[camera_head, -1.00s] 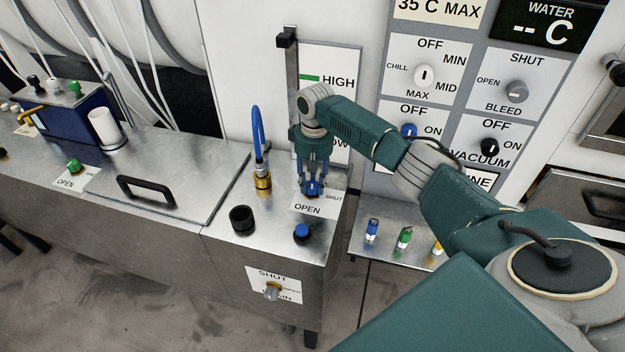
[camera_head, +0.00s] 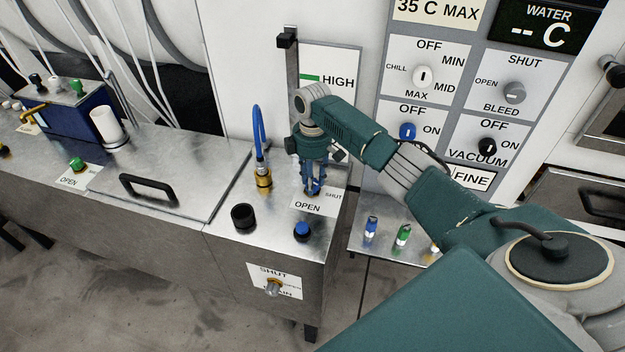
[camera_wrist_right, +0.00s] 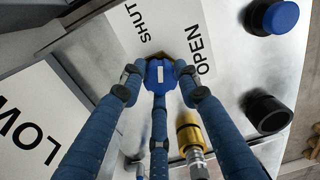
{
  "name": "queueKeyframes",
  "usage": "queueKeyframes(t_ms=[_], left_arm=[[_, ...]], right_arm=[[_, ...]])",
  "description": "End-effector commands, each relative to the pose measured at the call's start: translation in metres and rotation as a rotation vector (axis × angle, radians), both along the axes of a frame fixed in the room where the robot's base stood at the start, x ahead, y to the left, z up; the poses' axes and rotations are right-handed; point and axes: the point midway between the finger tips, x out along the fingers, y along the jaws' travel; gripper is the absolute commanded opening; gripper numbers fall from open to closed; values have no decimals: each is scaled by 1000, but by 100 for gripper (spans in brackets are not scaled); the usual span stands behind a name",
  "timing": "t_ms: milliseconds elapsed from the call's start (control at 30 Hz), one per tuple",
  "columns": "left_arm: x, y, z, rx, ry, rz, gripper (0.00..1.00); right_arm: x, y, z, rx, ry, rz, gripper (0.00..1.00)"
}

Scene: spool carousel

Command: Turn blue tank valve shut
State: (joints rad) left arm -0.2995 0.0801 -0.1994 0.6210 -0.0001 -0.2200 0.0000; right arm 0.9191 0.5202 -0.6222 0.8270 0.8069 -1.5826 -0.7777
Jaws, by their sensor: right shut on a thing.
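The blue tank valve knob (camera_wrist_right: 160,74) sits on the metal tank top, with a short white mark on its face. In the right wrist view, its label plate (camera_wrist_right: 140,25) reads SHUT at upper left and OPEN at right; the mark lies between the two words. My right gripper (camera_head: 314,188) points straight down from above and is shut on this knob, its fingers around it. In the head view the fingers hide most of the knob; the label plate (camera_head: 312,205) shows in front. My left gripper is not in view.
A brass fitting with a blue hose (camera_head: 263,178) stands left of the gripper. A black cup (camera_head: 243,217) and a blue-capped button (camera_head: 302,231) are nearer the front edge. A level gauge panel (camera_head: 330,70) rises behind. Small coloured vials (camera_head: 371,228) stand on a shelf at right.

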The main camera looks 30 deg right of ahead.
Motion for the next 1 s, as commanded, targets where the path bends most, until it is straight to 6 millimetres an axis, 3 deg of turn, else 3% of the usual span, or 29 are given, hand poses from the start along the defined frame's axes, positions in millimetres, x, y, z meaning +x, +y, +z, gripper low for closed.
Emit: queueKeyframes(t_ms=[433,1000], left_arm=[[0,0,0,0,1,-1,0],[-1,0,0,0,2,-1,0]], right_arm=[[3,2,3,2,-11,301,6],[3,3,3,3,-10,381,6]])
